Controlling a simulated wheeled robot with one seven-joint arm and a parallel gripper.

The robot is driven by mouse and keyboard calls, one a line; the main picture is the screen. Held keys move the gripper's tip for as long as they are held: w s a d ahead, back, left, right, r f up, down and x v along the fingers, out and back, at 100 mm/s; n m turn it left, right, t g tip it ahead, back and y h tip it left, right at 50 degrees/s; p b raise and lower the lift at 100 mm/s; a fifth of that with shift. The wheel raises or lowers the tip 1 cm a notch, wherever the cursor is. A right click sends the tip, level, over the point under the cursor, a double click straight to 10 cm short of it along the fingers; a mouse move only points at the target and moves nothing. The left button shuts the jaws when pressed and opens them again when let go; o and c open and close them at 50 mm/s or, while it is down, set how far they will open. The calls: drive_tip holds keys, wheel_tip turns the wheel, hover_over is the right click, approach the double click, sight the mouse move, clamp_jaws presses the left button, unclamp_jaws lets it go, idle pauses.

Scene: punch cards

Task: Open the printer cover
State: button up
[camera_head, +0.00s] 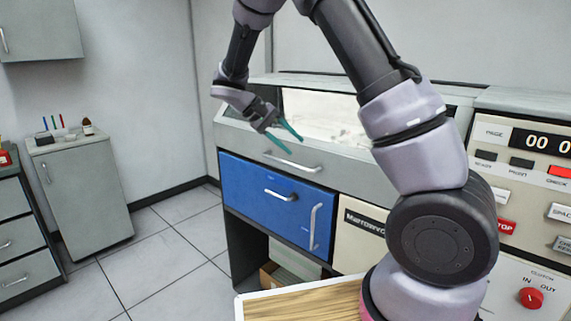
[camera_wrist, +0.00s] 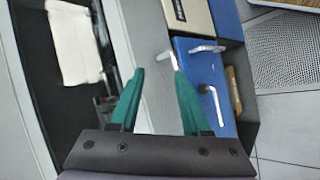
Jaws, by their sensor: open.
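The printer cover (camera_head: 350,172) is a grey panel with a window (camera_head: 310,112) on top of the printer. It appears to be down. Its silver handle (camera_head: 293,162) is on the sloping front face. My gripper (camera_head: 295,145) has teal fingers, is open and empty, and hangs just above the handle in the head view. In the wrist view the cover's grey front strip (camera_wrist: 150,30) runs between and beyond my gripper's fingers (camera_wrist: 159,73). The handle (camera_wrist: 168,58) shows just past the fingertips, near the right one. I cannot tell whether they touch.
A control panel (camera_head: 525,150) with buttons stands at right. A wooden-topped table (camera_head: 300,303) is in front. A grey cabinet (camera_head: 85,190) stands at left; open tiled floor (camera_head: 170,255) lies between.

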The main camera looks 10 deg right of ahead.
sight(283, 163)
drive_tip(key=w+a+f+n+t+h, duration=0.35)
drive_tip(key=w+a+f+h, duration=0.2)
drive_tip(key=a+f, duration=0.35)
drive_tip(key=shift+m+t+h, duration=0.45)
drive_tip(key=x, duration=0.9)
drive_tip(key=shift+d+r, duration=0.35)
drive_tip(key=shift+r, duration=0.05)
clamp_jaws()
